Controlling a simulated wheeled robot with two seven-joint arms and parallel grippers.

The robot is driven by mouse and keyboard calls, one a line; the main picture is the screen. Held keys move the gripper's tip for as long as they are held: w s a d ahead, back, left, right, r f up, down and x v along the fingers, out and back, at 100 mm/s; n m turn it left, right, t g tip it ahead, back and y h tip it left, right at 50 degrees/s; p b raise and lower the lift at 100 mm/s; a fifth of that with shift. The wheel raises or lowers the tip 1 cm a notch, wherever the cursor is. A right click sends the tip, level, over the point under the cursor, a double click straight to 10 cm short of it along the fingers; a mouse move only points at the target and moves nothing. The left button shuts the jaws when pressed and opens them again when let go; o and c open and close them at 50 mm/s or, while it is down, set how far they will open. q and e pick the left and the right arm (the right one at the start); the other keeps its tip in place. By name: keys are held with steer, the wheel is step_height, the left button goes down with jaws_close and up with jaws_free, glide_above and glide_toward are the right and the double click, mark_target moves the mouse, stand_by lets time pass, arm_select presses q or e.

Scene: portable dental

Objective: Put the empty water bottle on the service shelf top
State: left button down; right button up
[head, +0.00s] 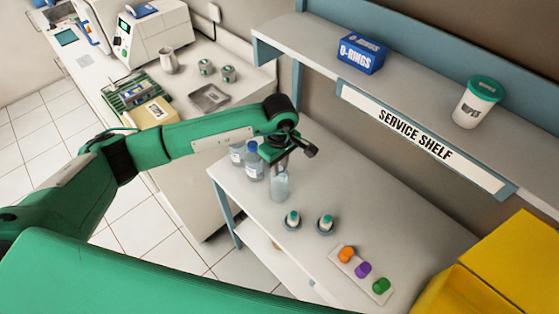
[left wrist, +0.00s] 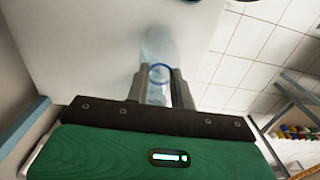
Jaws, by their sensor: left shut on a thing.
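The clear empty water bottle (head: 279,186) is upright under my left gripper (head: 280,166), at the left part of the lower white surface of the service shelf (head: 385,205). My left gripper is shut on its upper part. In the left wrist view the fingers (left wrist: 161,88) close on both sides of the bottle's neck, with a blue ring (left wrist: 159,67) between them. I cannot tell whether the bottle's base touches the surface. The upper board of the service shelf (head: 420,88) carries the sign "SERVICE SHELF" (head: 415,135). My right gripper is not in view.
Blue-capped bottles (head: 252,162) stand just left of the held bottle. An O-rings box (head: 361,54) and a wipes tub (head: 478,103) stand on the upper board, with free room between.

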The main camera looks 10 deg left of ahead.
arm_select(q)
steer(key=shift+f, duration=0.1)
steer(key=shift+f+b, duration=0.1)
steer(key=shift+b, duration=0.2)
steer(key=c, duration=1.2)
jaws_free()
step_height(320, 180, up, 12)
steer(key=b, duration=0.4)
steer(key=shift+r, duration=0.2)
